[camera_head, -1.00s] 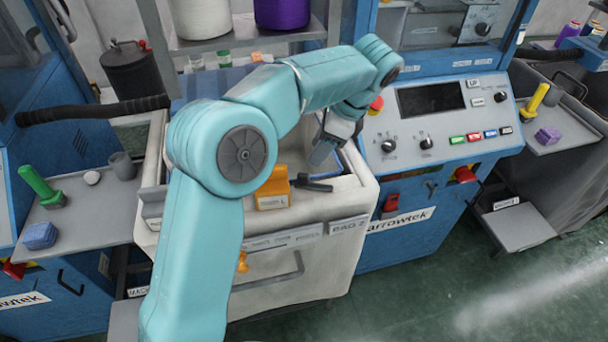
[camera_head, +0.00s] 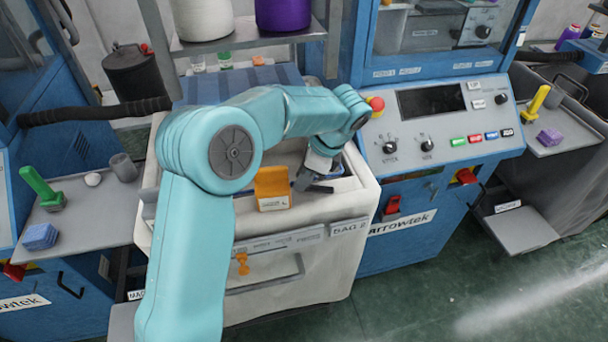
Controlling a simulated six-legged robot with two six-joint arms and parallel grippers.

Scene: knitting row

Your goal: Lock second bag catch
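The white bag labelled BAG 2 (camera_head: 352,228) stands in the middle, below the machine. A small dark lever-like piece (camera_head: 321,189) lies at its top right, beside an orange block (camera_head: 272,190) with a pale label. A small orange clip (camera_head: 242,263) shows on the bag's front. I cannot tell which of these is the catch. My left gripper (camera_head: 303,182) points down at the bag's top, between the orange block and the dark piece, close to both. Whether it touches the dark piece, and its finger gap, cannot be made out. My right gripper is not in view.
A shelf with white and purple cones (camera_head: 283,12) hangs behind. A grey side tray (camera_head: 85,218) with a green-handled tool (camera_head: 42,188) is at left. Green floor is clear at front right.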

